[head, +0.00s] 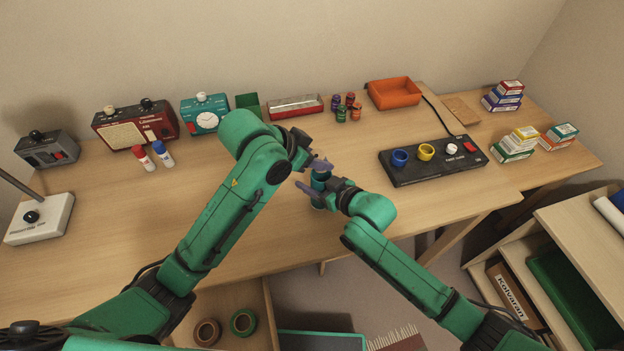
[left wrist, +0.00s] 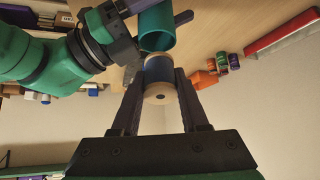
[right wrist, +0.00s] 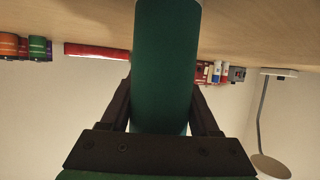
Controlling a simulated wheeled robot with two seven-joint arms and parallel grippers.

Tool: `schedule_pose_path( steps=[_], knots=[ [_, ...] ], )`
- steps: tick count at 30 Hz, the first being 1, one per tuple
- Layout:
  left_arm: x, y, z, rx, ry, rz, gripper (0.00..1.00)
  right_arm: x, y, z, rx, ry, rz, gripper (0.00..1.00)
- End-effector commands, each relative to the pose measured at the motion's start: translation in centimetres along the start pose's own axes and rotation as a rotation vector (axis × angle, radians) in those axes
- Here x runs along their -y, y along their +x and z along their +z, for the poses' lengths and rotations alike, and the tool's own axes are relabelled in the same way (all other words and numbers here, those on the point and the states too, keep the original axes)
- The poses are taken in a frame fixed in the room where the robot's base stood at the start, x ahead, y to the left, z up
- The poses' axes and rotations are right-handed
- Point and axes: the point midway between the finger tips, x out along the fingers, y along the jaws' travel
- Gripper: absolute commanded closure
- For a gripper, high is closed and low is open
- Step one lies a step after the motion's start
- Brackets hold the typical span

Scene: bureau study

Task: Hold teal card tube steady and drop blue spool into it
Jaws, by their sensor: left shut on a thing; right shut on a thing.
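The teal card tube (head: 318,202) stands upright near the table's front edge, partly hidden in the head view. It also shows in the left wrist view (left wrist: 157,27) and fills the middle of the right wrist view (right wrist: 165,65). My right gripper (head: 319,191) is shut around the tube's sides. My left gripper (head: 318,169) is shut on the blue spool (left wrist: 159,72), which has pale end discs. The spool is close above the tube's open end. I cannot tell whether its lower end is inside the rim.
A black panel (head: 433,172) with coloured cups lies to the right. Several small coloured pots (head: 346,107), a red-and-white box (head: 295,107) and an orange tray (head: 394,92) stand behind. The left-centre table is bare.

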Motion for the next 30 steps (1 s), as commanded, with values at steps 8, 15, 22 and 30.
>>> schedule_pose_path(
  steps=[8,15,22,30],
  knots=[
    [0.0,1.1,1.1,-0.001,0.000,0.000,1.00,0.0,0.0,0.0,0.001,0.000,0.000,0.93],
    [0.0,1.1,1.1,-0.001,0.000,0.000,0.48,0.0,0.0,0.0,0.001,0.000,0.000,0.93],
    [0.0,1.1,1.1,-0.001,0.000,0.000,0.21,0.0,0.0,0.0,0.001,0.000,0.000,0.93],
    [0.1,-0.1,1.0,-0.002,0.001,-0.002,0.21,0.0,0.0,0.0,0.001,0.000,0.000,0.93]
  ],
)
